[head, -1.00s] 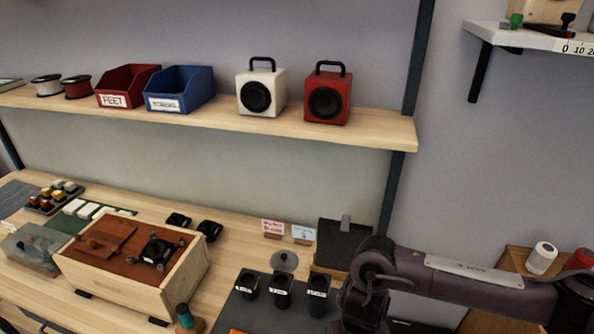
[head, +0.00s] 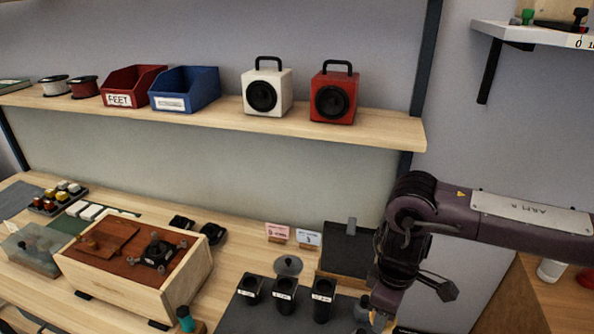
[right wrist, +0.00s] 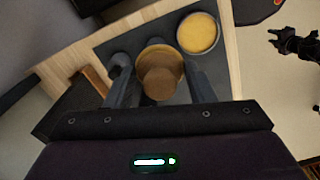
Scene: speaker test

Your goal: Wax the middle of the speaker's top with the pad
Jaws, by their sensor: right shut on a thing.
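A pale wooden box (head: 186,278) with a reddish-brown top stands on the bench at the lower left and looks like the speaker. My left gripper is absent from the head view; a dark jointed shape in the wrist view is unclear.
Several black cups (head: 285,294) stand on a dark mat between the box and my right gripper. A green-topped item (head: 185,318) is near the box's front corner. White (head: 267,92) and red (head: 333,97) speakers stand on the shelf above.

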